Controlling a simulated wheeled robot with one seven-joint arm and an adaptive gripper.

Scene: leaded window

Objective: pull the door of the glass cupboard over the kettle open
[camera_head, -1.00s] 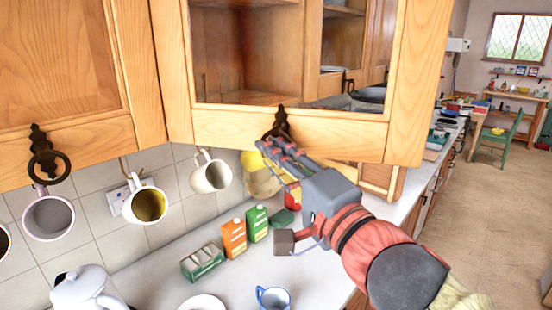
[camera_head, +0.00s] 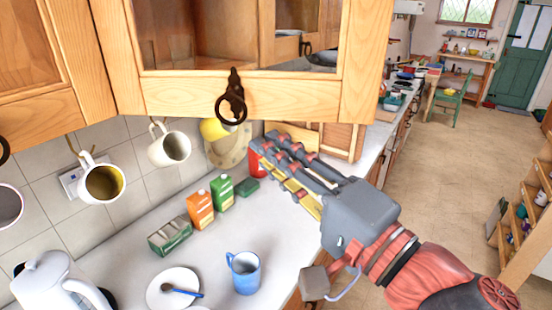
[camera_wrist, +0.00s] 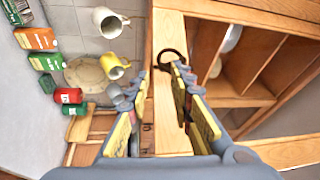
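The glass cupboard door (camera_head: 190,98) is a pale wooden frame around a clear pane, with shelves visible through it. A dark ring handle (camera_head: 232,105) hangs on its bottom rail. In the wrist view the ring (camera_wrist: 172,56) shows just beyond the fingertips. My gripper (camera_head: 272,143) is below and right of the ring in the head view, apart from it and empty. In the wrist view its fingers (camera_wrist: 151,82) are spread, with the wooden rail seen between them. I cannot tell whether the door is slightly ajar. The white kettle (camera_head: 50,283) stands at lower left.
White mugs (camera_head: 170,148) hang on hooks under the cupboards. Orange and green cartons (camera_head: 200,210), a blue mug (camera_head: 243,273) and a saucer (camera_head: 160,288) with a spoon are on the white counter (camera_head: 120,262). Open floor (camera_head: 425,165) lies to the right.

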